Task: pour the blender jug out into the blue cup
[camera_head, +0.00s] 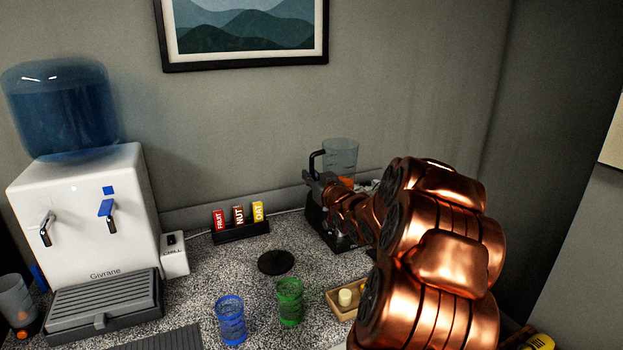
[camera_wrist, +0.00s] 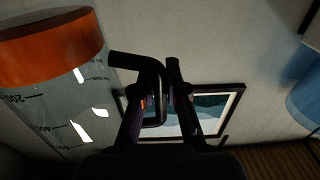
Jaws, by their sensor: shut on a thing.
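The clear blender jug (camera_head: 341,155) stands upright at the back of the counter, its lower part hidden behind my arm. The wrist view, which looks upside down, shows the jug (camera_wrist: 75,110) with orange contents (camera_wrist: 50,38) at its bottom end and measuring marks on its wall. My gripper (camera_head: 320,182) is shut on the jug's black handle (camera_wrist: 138,60); its fingers (camera_wrist: 163,95) lie on either side of it. A dark blender base (camera_head: 318,222) is below; I cannot tell whether the jug touches it. The blue cup (camera_head: 230,322) stands upright at the front.
A green cup (camera_head: 290,302) stands just right of the blue cup. A black disc (camera_head: 276,262) lies behind them. A wooden tray (camera_head: 338,303) is partly behind my arm. A rack of packets (camera_head: 240,233) stands near the wall, and a water dispenser (camera_head: 80,210) at left.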

